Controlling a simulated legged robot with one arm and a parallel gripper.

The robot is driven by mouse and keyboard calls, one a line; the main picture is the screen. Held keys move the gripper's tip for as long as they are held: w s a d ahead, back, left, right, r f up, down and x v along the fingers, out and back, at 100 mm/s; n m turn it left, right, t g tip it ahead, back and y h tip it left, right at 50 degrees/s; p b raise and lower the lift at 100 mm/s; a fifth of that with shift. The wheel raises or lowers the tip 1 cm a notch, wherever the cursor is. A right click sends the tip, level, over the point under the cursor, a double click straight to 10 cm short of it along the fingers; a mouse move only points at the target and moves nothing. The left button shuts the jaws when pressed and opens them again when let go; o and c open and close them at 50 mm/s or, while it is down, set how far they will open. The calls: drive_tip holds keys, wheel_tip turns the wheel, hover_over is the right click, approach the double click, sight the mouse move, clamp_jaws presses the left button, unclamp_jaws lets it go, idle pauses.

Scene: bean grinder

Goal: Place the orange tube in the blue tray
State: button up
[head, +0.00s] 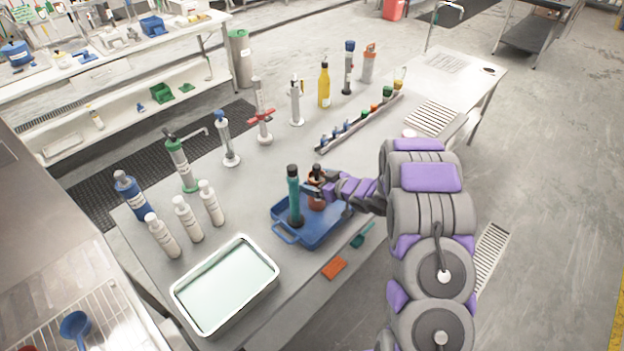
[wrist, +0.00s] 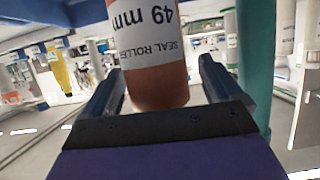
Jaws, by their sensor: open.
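The orange tube (head: 316,203) appears upright over the right part of the blue tray (head: 284,233), partly hidden by my gripper. In the wrist view the orange tube (wrist: 155,88) has a white label and stands between my fingers, with its lower end visible. My gripper (head: 322,188) is open around it, a finger on each side, with a visible gap at least on the right. I cannot tell whether the tube's base touches the tray floor. A teal tube (head: 294,200) with a dark cap stands upright in the tray, left of the orange tube.
A metal basin (head: 226,285) stands at the table's front left, with several white bottles (head: 188,220) behind it. A red-orange sponge (head: 334,268) and a teal scoop (head: 362,236) lie right of the tray. In the wrist view the teal tube (wrist: 255,60) is close beside my right finger.

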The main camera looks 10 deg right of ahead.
drive_tip(key=s+d+r+m+h+p, duration=0.2)
drive_tip(key=s+d+r+h, duration=0.5)
drive_tip(key=d+r, duration=0.45)
drive_tip(key=s+d+r+m+g+h, duration=0.35)
drive_tip(key=s+r, duration=0.25)
drive_tip(key=s, duration=0.4)
drive_tip(key=s+a+r+g, duration=0.2)
drive_tip(key=s+a, duration=0.3)
drive_tip(key=s, duration=0.6)
drive_tip(key=s+a+r+m+g+y, duration=0.1)
drive_tip(key=s+a+g, duration=0.3)
drive_tip(key=s, duration=0.8)
drive_tip(key=s+a+r+g+y, duration=0.1)
drive_tip(key=s+a+r+g, duration=0.1)
drive_tip(key=s+a, duration=0.5)
drive_tip(key=s+g, duration=0.1)
drive_tip(key=s, duration=0.3)
drive_tip(key=shift+s+r+m, duration=0.3)
drive_tip(key=shift+r+m, duration=0.05)
drive_tip(key=shift+r, duration=0.05)
